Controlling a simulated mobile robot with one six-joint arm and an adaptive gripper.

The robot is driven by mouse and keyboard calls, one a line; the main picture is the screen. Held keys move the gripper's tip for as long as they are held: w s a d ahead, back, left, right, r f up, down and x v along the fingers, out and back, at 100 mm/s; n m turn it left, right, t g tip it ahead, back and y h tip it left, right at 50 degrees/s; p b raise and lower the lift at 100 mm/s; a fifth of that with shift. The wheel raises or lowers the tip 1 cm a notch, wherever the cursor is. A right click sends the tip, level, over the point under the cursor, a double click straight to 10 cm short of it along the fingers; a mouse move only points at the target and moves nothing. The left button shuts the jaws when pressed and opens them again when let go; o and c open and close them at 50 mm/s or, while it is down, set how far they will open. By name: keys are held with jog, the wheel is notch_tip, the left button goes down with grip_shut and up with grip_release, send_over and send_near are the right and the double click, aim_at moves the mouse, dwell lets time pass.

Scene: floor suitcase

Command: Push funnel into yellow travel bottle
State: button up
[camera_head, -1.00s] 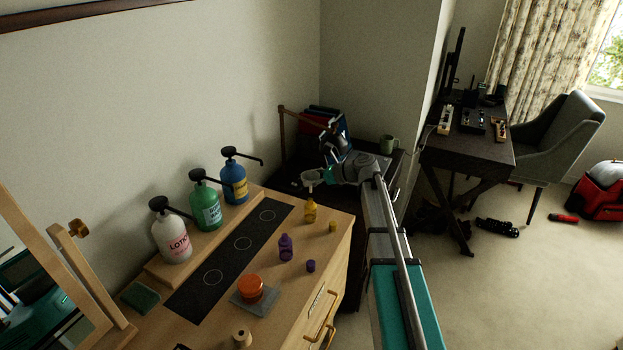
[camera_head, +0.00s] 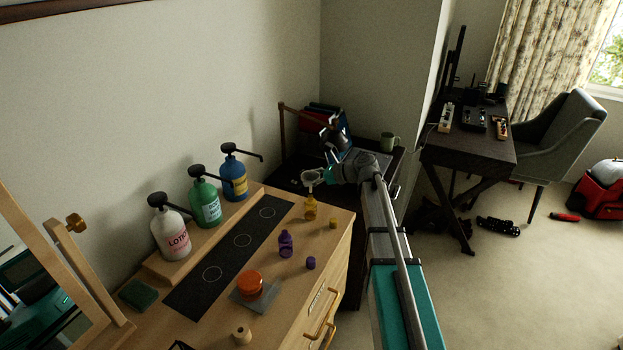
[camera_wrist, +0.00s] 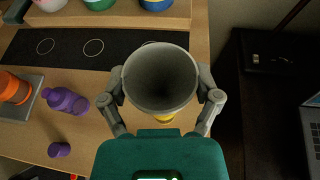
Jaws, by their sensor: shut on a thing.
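The funnel (camera_wrist: 160,77) is grey and wide-mouthed, and my gripper (camera_wrist: 161,92) is shut on it with one finger on each side in the wrist view. In the head view the funnel (camera_head: 313,176) sits directly above the yellow travel bottle (camera_head: 310,209), mouth up, and looks about upright. My gripper (camera_head: 322,175) comes to it from the right. The bottle stands upright near the far end of the wooden dresser top. The funnel hides nearly all of the bottle in the wrist view. I cannot tell how deep the funnel's spout is in the bottle's neck.
A purple bottle (camera_head: 286,244), a purple cap (camera_head: 311,262) and a yellow cap (camera_head: 333,223) stand nearby. Three pump bottles, white (camera_head: 170,236), green (camera_head: 206,204) and blue (camera_head: 234,178), stand on a raised shelf. An orange jar (camera_head: 249,284) sits on a grey square.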

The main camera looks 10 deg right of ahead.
aim_at(311, 188)
jog(key=shift+f+b, duration=1.95)
dwell(2.8)
dwell(0.3)
jog(key=o, duration=0.5)
jog(key=shift+o, duration=0.2)
jog(key=shift+r, duration=0.2)
notch_tip(311, 188, up, 9)
jog(key=p, duration=0.9)
jog(key=shift+s, duration=0.1)
dwell(0.4)
